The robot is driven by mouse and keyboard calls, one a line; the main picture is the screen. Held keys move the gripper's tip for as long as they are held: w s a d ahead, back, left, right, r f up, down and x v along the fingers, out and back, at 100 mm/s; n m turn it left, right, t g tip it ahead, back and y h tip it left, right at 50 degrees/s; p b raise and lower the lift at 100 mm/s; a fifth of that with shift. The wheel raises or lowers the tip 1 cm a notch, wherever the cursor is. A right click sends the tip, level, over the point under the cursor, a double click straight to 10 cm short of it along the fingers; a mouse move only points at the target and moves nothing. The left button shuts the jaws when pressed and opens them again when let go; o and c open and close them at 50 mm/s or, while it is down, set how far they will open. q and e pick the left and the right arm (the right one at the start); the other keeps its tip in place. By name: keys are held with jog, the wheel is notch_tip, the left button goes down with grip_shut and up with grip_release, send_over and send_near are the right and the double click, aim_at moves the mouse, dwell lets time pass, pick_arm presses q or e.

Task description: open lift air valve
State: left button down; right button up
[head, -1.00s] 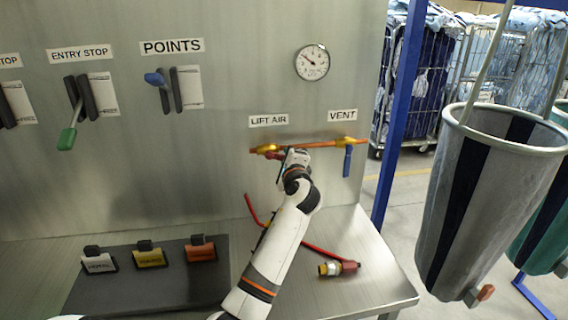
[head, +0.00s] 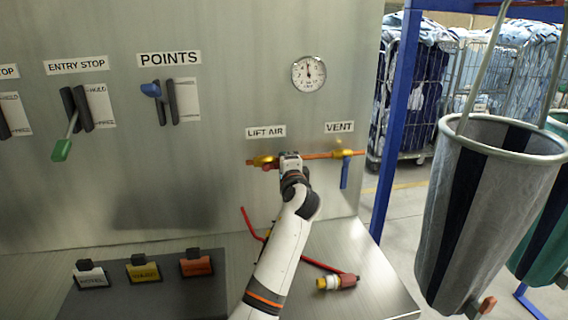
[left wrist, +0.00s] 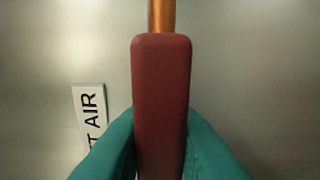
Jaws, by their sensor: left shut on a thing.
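The lift air valve is a yellow fitting (head: 262,160) on a copper pipe (head: 320,156), under the LIFT AIR label (head: 265,132). My left gripper (head: 290,160) is at the pipe just right of this fitting, and my wrist hides most of the handle. In the left wrist view, the teal fingers of my left gripper (left wrist: 160,150) are shut on the red handle (left wrist: 161,85), one on each side. The handle lies in line with the copper pipe (left wrist: 161,14). My right gripper is not in view.
A blue-handled vent valve (head: 345,172) hangs at the pipe's right end. A round gauge (head: 309,73) above has its needle near straight up. A grey sling bag (head: 480,220) hangs at the right.

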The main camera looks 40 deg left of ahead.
pick_arm(q)
jog(key=c, duration=1.3)
grip_release()
jog(key=b+v, duration=0.2)
jog(key=v, duration=1)
jog(key=shift+b, duration=0.4)
